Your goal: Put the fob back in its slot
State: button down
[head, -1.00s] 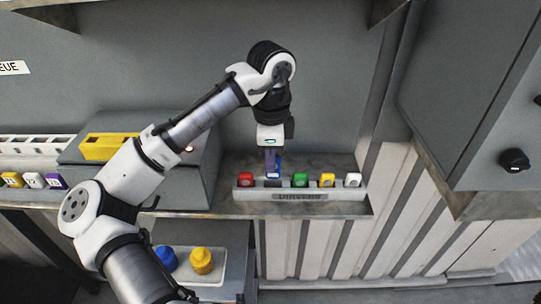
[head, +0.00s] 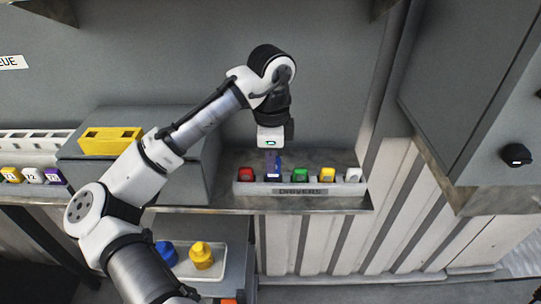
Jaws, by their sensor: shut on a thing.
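The blue fob (head: 273,174) is held upright in my gripper (head: 272,162), which is shut on it. The fob is at the second place from the left in the rack labelled DRIVERS (head: 298,191), between a red fob (head: 246,174) and a green fob (head: 300,174). Its lower end is at or just inside the slot; I cannot tell how deep it sits. The fob covers the slot opening. The fingers are small and partly merge with the fob in this view.
A yellow fob (head: 327,174) and a white fob (head: 353,174) fill the rack's right places. A grey box (head: 185,180) with a yellow block (head: 110,140) stands left. Below is a tray (head: 222,272) with blue (head: 166,254) and yellow (head: 201,256) objects. A grey wall rises behind.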

aim_at(270, 178)
jog(key=shift+f, duration=0.4)
jog(key=shift+f, duration=0.2)
jog(key=shift+f, duration=0.5)
jog(key=shift+f, duration=0.15)
jog(key=shift+f, duration=0.3)
jog(key=c, duration=1.3)
grip_release()
jog(key=shift+c, duration=0.2)
jog(key=shift+r, duration=0.1)
